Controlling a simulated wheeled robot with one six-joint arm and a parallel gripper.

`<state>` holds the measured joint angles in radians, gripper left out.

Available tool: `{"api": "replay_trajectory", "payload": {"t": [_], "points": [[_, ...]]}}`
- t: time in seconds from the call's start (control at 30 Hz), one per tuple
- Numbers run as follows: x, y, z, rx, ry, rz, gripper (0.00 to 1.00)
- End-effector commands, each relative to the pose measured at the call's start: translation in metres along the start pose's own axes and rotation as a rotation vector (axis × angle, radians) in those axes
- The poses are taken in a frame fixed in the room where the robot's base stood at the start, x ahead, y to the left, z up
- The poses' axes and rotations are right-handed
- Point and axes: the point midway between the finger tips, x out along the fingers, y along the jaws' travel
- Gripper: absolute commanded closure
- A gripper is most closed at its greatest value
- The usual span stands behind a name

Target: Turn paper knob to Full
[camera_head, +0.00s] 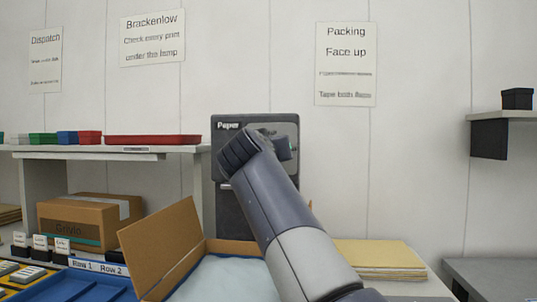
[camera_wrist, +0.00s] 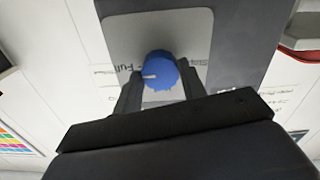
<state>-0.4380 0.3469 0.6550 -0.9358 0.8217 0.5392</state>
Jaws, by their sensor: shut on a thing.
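The dark machine labelled Paper (camera_head: 228,126) stands behind my arm in the head view, and my arm hides its knob there. In the wrist view the blue knob (camera_wrist: 161,70) sits on a light grey plate (camera_wrist: 190,30). A short white pointer mark on the knob points left, roughly toward the word Full (camera_wrist: 125,69) printed on the plate. My gripper (camera_wrist: 160,82) has one dark finger on each side of the knob and is shut on it. Other lettering to the right of the knob is too small to read.
An open cardboard box (camera_head: 165,247) stands in front of the machine, left of my arm. A yellow paper stack (camera_head: 375,256) lies to the right. A shelf (camera_head: 100,150) holds coloured trays.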

Motion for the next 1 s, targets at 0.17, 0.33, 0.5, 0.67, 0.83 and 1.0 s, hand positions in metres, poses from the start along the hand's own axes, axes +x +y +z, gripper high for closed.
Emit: {"api": "replay_trajectory", "payload": {"t": [0.17,0.33,0.5,0.67,0.83,1.0], "points": [[0.0008,-0.0010,0.0029,0.022,-0.007,0.000,0.84],[0.0008,-0.0010,0.0027,0.027,-0.007,0.000,0.83],[0.0008,-0.0010,0.0027,0.027,-0.007,0.000,0.84],[0.0007,-0.0009,0.0023,0.026,-0.006,0.000,0.52],[0.0004,-0.0005,0.0013,0.026,-0.003,0.000,0.39],[0.0002,-0.0003,0.0008,0.026,-0.002,0.000,0.39]]}}
